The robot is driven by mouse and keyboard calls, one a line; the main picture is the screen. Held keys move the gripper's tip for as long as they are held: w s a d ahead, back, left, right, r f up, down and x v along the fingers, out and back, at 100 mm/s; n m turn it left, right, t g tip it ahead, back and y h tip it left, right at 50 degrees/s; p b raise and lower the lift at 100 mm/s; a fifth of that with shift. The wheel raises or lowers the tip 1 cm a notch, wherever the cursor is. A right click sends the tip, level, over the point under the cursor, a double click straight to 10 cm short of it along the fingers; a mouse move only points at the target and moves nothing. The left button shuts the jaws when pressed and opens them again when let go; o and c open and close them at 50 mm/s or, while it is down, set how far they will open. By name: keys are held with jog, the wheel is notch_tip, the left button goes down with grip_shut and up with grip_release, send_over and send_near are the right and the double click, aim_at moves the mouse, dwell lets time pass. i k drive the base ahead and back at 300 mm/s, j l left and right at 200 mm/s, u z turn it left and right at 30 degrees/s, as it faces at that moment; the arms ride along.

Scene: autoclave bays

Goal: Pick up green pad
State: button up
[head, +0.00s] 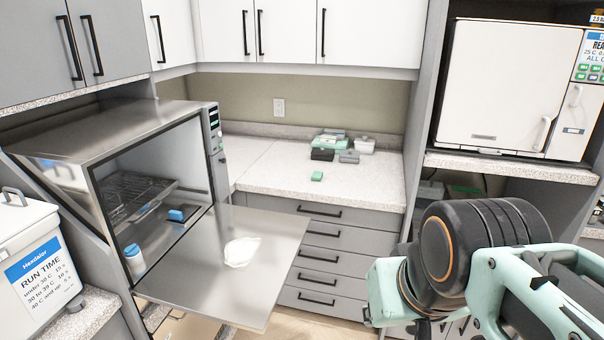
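A small green pad (317,176) lies on the speckled counter, near its front edge, in front of a cluster of small boxes. My arm reaches in from the lower right of the head view, well to the right of the pad and nearer to me. My gripper's fingers are hidden or outside the picture, so its opening does not show.
An autoclave (100,130) stands open at left, its door (200,265) lowered flat across the front. Small grey, black and green boxes (334,140) sit behind the pad. The counter (370,190) right of it is clear. A closed white autoclave (500,90) stands at right.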

aim_at(317, 176)
jog(key=i+l+z, duration=0.15)
jog(key=i, duration=0.4)
jog(key=i+l+z, duration=0.15)
jog(key=i, duration=0.45)
